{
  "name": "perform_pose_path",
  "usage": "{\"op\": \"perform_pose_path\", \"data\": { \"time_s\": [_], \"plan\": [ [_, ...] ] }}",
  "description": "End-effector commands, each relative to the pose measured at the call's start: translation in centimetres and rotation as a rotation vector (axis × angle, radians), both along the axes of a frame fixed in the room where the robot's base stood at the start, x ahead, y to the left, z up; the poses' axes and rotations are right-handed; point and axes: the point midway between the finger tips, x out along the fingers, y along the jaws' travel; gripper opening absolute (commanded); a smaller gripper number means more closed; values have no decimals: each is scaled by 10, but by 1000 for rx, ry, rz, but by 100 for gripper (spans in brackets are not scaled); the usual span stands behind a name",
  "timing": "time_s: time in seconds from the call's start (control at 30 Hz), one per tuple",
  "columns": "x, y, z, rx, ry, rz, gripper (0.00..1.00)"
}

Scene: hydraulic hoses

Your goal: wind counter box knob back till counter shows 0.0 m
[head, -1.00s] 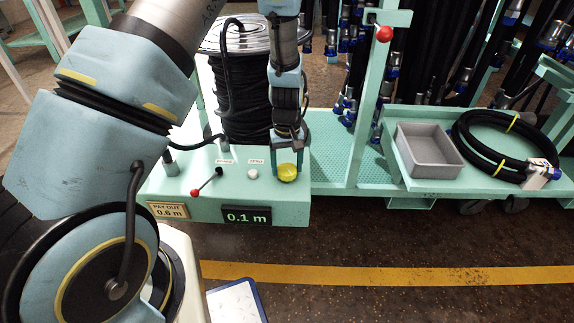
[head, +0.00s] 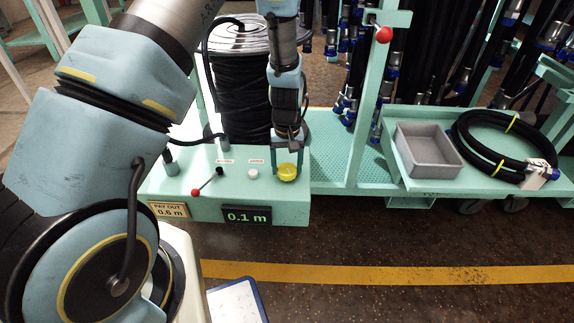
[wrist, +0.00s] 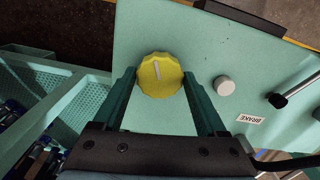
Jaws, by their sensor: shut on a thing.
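The counter box (head: 150,184) is pale green, with a yellow knob (head: 287,172) at the right of its top. The counter display (head: 247,216) on its front reads 0.1 m. My gripper (head: 289,166) points down at the knob from above. In the wrist view, the fingers (wrist: 160,92) are shut on the yellow knob (wrist: 160,75), one on each side. A white pointer line on the knob shows there. A sign (head: 169,209) left of the display reads PAY OUT 0.6 m.
A white button (head: 253,174) and a red-tipped lever (head: 207,183) stand left of the knob. A hose reel (head: 243,95) stands behind the box. A grey bin (head: 428,150) and a coiled hose (head: 480,150) sit on the right shelf.

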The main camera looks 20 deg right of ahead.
Motion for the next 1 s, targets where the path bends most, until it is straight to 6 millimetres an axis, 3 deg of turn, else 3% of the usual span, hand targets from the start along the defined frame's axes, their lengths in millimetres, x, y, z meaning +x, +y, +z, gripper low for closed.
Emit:
{"op": "perform_pose_path", "data": {
  "time_s": [1.0],
  "plan": [
    [1, 0, 0, -2, -2, -96, 19]
  ]
}}
